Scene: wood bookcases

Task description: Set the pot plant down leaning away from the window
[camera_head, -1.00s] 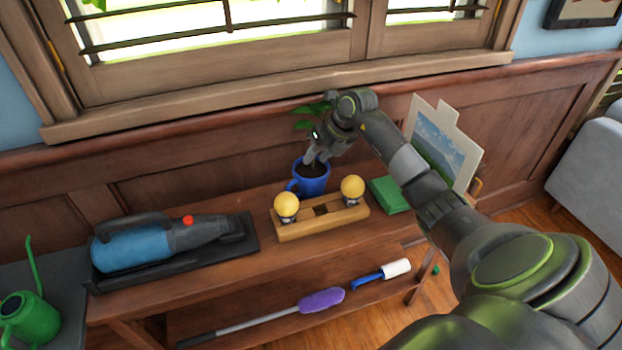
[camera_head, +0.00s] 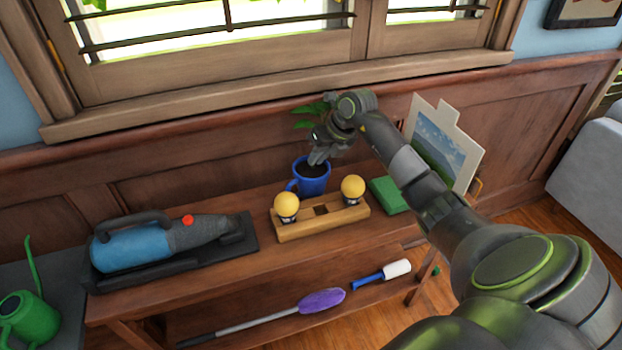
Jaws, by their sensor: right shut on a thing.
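The pot plant is a blue mug-like pot (camera_head: 312,184) with a handle on its left, dark soil and green leaves (camera_head: 308,113). It stands upright at the back of the wooden bench, below the window (camera_head: 220,40). My right gripper (camera_head: 318,159) is above the soil, between pot and leaves, shut on the plant's stem; its jaws and my wrist hide most of the stem. Which way the stem leans is hard to tell. My left gripper is out of view.
A wooden block with two yellow bulbs (camera_head: 286,205) stands just in front of the pot. A blue handheld vacuum (camera_head: 140,243) lies left, a green book (camera_head: 388,194) and a landscape picture (camera_head: 440,150) right. A duster (camera_head: 321,300) lies on the lower shelf.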

